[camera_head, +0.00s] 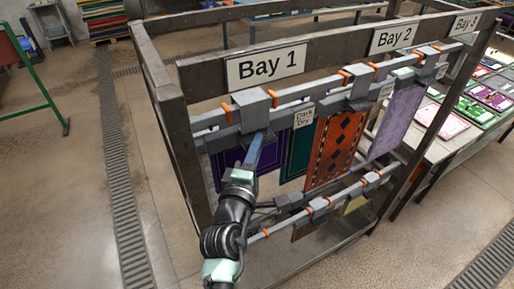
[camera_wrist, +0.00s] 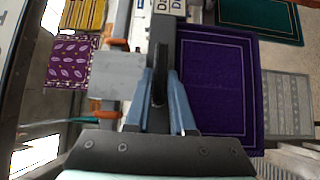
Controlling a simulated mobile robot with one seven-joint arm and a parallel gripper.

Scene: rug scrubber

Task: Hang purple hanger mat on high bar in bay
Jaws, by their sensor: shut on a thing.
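The purple mat (camera_head: 228,168) with a thin pale border hangs below the high bar (camera_head: 208,119) in Bay 1, partly behind my arm. In the wrist view the purple mat (camera_wrist: 216,85) lies right of my fingers. Its hanger has a grey block (camera_head: 252,108) with orange clips at the high bar's level; the block (camera_wrist: 114,75) also shows left of my fingers in the wrist view. My gripper (camera_head: 262,140) is at the block's front. Its blue fingers (camera_wrist: 160,100) are shut on a dark upright part of the hanger. I cannot tell whether the hanger rests fully on the bar.
The Bay 1 sign (camera_head: 266,66) is on the beam above. A teal mat (camera_head: 298,150), an orange patterned mat (camera_head: 335,150) and a lilac mat (camera_head: 397,122) hang to the right. A low bar (camera_head: 340,196) with more hangers runs below. Open floor (camera_head: 60,180) lies left.

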